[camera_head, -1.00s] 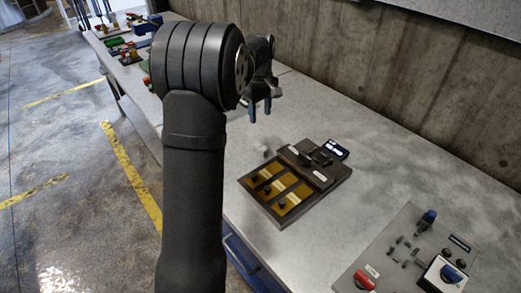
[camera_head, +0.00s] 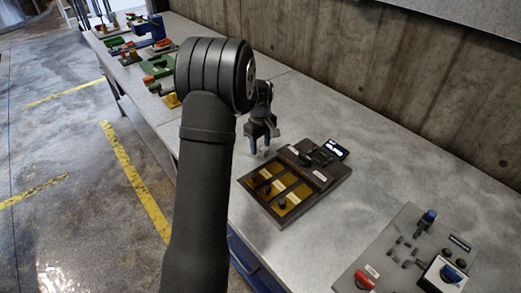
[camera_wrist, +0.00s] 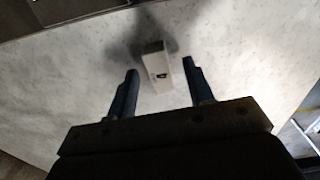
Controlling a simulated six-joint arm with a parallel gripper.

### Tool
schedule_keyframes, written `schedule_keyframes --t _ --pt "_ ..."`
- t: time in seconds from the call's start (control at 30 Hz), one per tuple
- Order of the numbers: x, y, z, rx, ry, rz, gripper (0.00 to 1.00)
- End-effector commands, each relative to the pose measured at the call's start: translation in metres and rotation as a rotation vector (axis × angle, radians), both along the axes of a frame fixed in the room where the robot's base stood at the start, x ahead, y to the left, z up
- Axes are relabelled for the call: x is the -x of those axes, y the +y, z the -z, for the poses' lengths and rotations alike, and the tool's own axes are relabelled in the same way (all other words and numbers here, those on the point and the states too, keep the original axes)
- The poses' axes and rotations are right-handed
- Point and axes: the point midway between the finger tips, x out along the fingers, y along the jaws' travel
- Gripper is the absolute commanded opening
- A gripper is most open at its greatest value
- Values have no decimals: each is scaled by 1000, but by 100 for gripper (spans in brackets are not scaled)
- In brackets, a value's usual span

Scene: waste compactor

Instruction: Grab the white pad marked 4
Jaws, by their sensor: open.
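The white pad (camera_wrist: 158,68) lies on the light table in the wrist view, with a dark mark on its near face; I cannot read the mark clearly. My gripper (camera_wrist: 158,92) is open and empty, with one dark blue finger on each side of the pad's line. The pad is a little beyond and between the fingertips, and I cannot tell how far below them. In the head view my gripper (camera_head: 261,150) points down over the table beside the dark board's corner. There the pad is hidden behind my gripper.
A grey panel (camera_head: 385,262) with red and blue controls lies at the front right. Several coloured parts stand far left. A concrete wall runs behind.

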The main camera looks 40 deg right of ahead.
Motion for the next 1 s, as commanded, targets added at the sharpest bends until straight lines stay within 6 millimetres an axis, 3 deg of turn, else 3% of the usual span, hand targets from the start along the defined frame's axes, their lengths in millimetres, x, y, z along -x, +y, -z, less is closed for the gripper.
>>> schedule_keyframes --t 0.2,0.43,0.77,1.0 --pt "0 0 1 0 0 0 46" --pt "0 0 1 0 0 0 0" --pt "0 0 -5 2 -1 0 0" --pt "-1 -1 -48 4 -3 0 0"
